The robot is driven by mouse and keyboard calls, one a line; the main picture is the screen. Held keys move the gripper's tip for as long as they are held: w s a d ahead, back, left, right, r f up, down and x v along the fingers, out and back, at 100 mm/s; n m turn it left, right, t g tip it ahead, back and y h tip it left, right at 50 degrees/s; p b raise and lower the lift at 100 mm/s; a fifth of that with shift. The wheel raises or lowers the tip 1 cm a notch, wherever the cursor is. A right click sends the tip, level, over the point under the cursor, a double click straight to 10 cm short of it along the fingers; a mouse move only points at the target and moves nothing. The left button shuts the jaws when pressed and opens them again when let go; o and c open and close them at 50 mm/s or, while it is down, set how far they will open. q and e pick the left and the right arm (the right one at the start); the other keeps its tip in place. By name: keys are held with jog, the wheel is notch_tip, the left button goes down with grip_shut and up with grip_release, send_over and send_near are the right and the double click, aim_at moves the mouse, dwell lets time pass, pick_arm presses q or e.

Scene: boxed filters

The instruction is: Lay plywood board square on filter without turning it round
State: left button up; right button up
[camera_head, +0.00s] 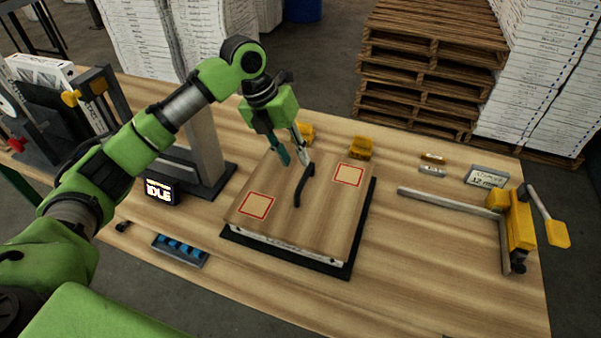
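The plywood board (275,188) is a flat wooden panel with a dark curved handle (299,190) and two red-outlined squares. It lies on the white filter (285,246), whose front side shows as a thin strip under the board. From here the board's edges look about in line with the filter; the far edges are hard to make out. My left gripper (293,158) is over the board's far part, just left of the handle's far end. Its fingers are apart with nothing seen between them, and whether they touch the board is unclear. My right gripper is out of view.
A black base (334,270) lies under the filter. Yellow blocks (361,147) stand behind the board. A yellow-handled clamp device (519,226) is at the right, a dark stand with an IDLE display (160,192) at the left, and a blue-slotted tray (180,250) in front.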

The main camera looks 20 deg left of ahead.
pick_arm(q)
jog(key=v, duration=0.3)
jog(key=shift+r, duration=0.3)
